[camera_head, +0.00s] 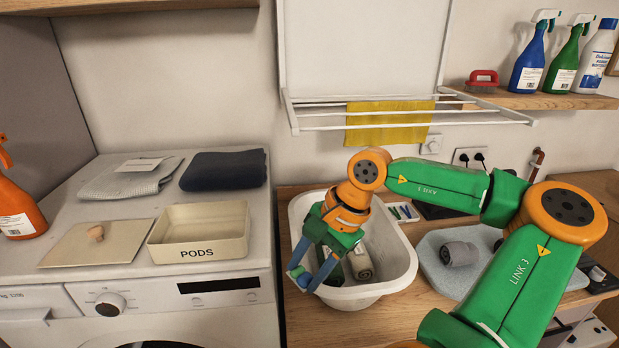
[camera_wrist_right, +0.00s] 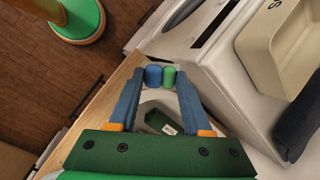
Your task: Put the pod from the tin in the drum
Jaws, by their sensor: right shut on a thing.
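The beige tin (camera_head: 163,238) marked PODS stands open on top of the washing machine (camera_head: 45,267), and its visible inside looks empty. Its lid (camera_head: 125,236) with a wooden knob lies to the left. My right gripper (camera_head: 302,277) is over the front left edge of the white basin, right of the machine. It is shut on a small blue and green pod (camera_wrist_right: 155,76), held between its fingertips. The drum is mostly below the head view; only the top of the round door area (camera_head: 160,345) shows. The wrist view shows part of the round door (camera_wrist_right: 183,14). My left gripper is out of view.
The white basin (camera_head: 400,262) holds a can and a dark green item. Folded cloths (camera_head: 225,170) lie behind the tin. A drying rack (camera_head: 400,113) juts from the wall.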

